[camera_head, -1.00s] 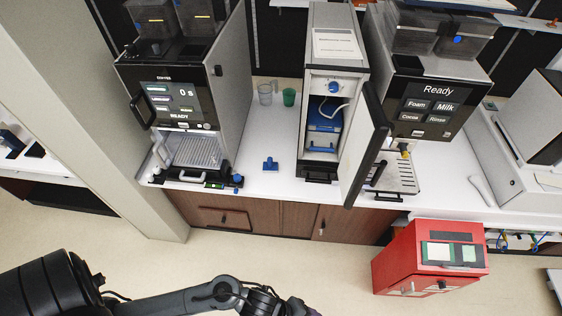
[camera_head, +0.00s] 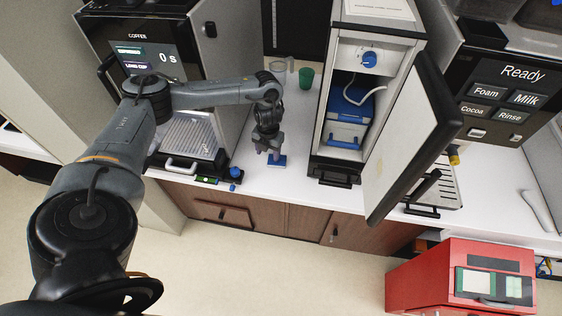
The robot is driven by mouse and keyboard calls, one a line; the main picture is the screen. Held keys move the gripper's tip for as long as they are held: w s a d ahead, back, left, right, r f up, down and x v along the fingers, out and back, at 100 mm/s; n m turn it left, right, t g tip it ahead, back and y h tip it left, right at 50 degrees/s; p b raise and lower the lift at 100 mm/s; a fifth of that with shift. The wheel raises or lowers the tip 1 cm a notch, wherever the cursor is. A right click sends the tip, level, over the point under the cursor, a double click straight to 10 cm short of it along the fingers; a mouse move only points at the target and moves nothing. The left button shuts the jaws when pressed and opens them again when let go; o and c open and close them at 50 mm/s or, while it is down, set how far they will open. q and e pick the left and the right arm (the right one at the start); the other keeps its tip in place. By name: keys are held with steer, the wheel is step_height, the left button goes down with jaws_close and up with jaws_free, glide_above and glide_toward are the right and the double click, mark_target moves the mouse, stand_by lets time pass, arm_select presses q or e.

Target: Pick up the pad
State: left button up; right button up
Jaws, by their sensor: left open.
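A small flat blue piece, which I take to be the pad (camera_head: 279,162), lies on the white counter (camera_head: 262,183) between the coffee machine and the open fridge unit. My left gripper (camera_head: 267,152) points down right over it, with its fingers apart. The gripper partly hides the pad, and I cannot tell whether the fingers touch it. The pad lies on the counter. My right gripper is out of view.
A coffee machine (camera_head: 207,60) stands left of the gripper. The fridge unit (camera_head: 337,100) stands to the right, its door (camera_head: 413,140) swung out over the counter edge. A green cup (camera_head: 306,77) and a clear jug (camera_head: 278,66) stand behind. A red box (camera_head: 425,278) is at lower right.

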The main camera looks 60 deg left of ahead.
arm_select(q)
steer(key=shift+t, duration=0.7)
steer(key=w+r, duration=0.1)
steer(key=w+a+r, duration=0.1)
steer(key=w, duration=0.1)
steer(key=shift+w+a+r+b, duration=0.15)
steer(key=shift+w+r+b, duration=0.05)
steer(key=shift+r+b, duration=0.2)
steer(key=shift+w+f, duration=0.2)
steer(key=shift+f, duration=0.15)
steer(key=shift+w+a+f, duration=0.1)
steer(key=shift+w+f, duration=0.05)
steer(key=shift+f, duration=1.4)
steer(key=shift+w+a+f, duration=0.1)
steer(key=shift+f, duration=1.4)
steer(key=shift+w+a+f, duration=0.1)
steer(key=shift+w+f, duration=0.05)
steer(key=shift+f, duration=1.4)
jaws_close()
